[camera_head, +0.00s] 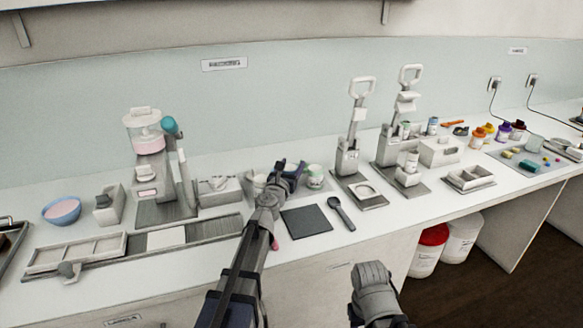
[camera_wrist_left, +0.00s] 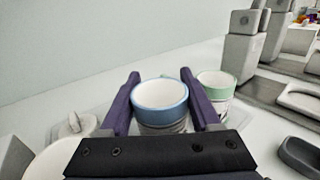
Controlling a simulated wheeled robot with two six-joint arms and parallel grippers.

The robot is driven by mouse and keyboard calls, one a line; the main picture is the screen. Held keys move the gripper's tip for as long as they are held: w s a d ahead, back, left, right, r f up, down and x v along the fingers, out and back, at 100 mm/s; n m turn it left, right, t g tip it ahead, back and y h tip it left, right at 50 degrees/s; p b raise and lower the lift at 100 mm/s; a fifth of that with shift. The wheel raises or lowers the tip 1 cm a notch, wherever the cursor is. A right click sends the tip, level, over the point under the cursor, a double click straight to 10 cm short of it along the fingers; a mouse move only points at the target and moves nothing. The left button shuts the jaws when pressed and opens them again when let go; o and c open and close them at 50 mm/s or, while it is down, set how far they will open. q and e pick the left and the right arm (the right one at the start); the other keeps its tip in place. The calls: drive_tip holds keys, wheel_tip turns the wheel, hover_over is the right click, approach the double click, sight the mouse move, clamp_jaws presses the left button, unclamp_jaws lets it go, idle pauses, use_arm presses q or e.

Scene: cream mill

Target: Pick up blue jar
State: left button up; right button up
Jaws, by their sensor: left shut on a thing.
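The blue jar (camera_wrist_left: 161,119), a white cup-like jar with a blue rim and an open top, sits upright between the two purple fingers of my left gripper (camera_wrist_left: 160,77) in the left wrist view. The left gripper is shut on it. In the head view my left gripper (camera_head: 291,169) reaches over the counter behind the dark square mat, and its fingers and wrist largely hide the blue jar. I cannot tell whether the jar's base touches the counter. Part of my right arm shows at the bottom of the head view, but its gripper does not show.
A green-rimmed jar (camera_wrist_left: 217,85) stands close on the right of the held jar; it also shows in the head view (camera_head: 315,176). A dark mat (camera_head: 306,221) and a dark spoon (camera_head: 342,213) lie in front. A lever press (camera_head: 347,160) stands to the right.

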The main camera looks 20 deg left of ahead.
use_arm(q)
wheel_tip(320, 180, up, 8)
drive_tip(key=p, duration=0.7)
drive_tip(key=shift+a+f, duration=0.1)
